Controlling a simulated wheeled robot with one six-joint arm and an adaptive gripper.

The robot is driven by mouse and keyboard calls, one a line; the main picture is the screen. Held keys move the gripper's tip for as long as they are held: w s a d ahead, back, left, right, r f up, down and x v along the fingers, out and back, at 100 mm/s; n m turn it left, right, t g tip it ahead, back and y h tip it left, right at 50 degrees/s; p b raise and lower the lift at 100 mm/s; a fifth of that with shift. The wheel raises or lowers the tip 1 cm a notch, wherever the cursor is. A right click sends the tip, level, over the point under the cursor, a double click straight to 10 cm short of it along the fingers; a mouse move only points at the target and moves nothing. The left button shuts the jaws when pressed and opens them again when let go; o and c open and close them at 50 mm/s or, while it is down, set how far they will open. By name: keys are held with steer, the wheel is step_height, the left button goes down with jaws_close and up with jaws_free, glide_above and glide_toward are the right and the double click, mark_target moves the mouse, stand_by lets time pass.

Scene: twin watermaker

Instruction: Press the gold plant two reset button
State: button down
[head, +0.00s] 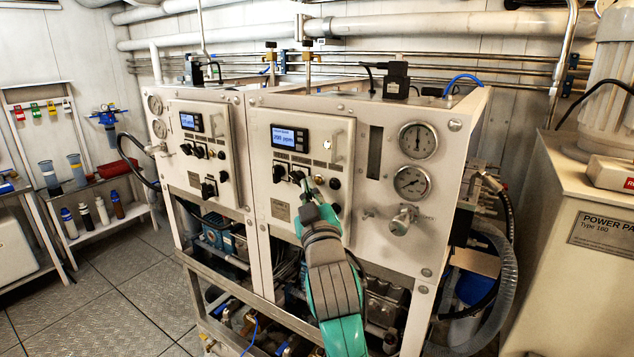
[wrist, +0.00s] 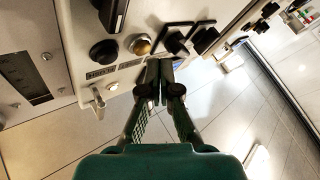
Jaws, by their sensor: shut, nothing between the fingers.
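The gold reset button (wrist: 140,45) shows in the wrist view as a round brass-coloured cap on the pale panel, between a black round knob (wrist: 103,52) and a black switch (wrist: 175,40). In the head view the gold button (head: 318,180) is small, in the lower control row of the right-hand unit, just right of my gripper's tip. My gripper (wrist: 160,72) is shut and empty, its fingertips close to the panel and slightly to one side of the button in the wrist view. I cannot tell whether the fingertips touch the panel.
The right-hand panel carries a lit display (head: 290,137), a white handle (head: 337,145) and black knobs. Gauges (head: 418,141) and a metal valve (head: 403,218) stand to the right. The left-hand unit (head: 200,150) has similar controls. Floor (head: 120,300) is clear at the left.

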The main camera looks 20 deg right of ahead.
steer(key=shift+w+d, duration=0.15)
steer(key=shift+d, duration=0.1)
steer(key=shift+w+d, duration=0.25)
steer(key=shift+d, duration=0.15)
stand_by(0.8)
steer(key=shift+a, duration=0.1)
steer(key=shift+s+a, duration=0.5)
steer(key=shift+a, duration=0.1)
stand_by(0.3)
steer(key=shift+s+a, duration=0.75)
steer(key=shift+a, duration=0.3)
steer(key=shift+s+a, duration=0.7)
steer(key=shift+a, duration=0.3)
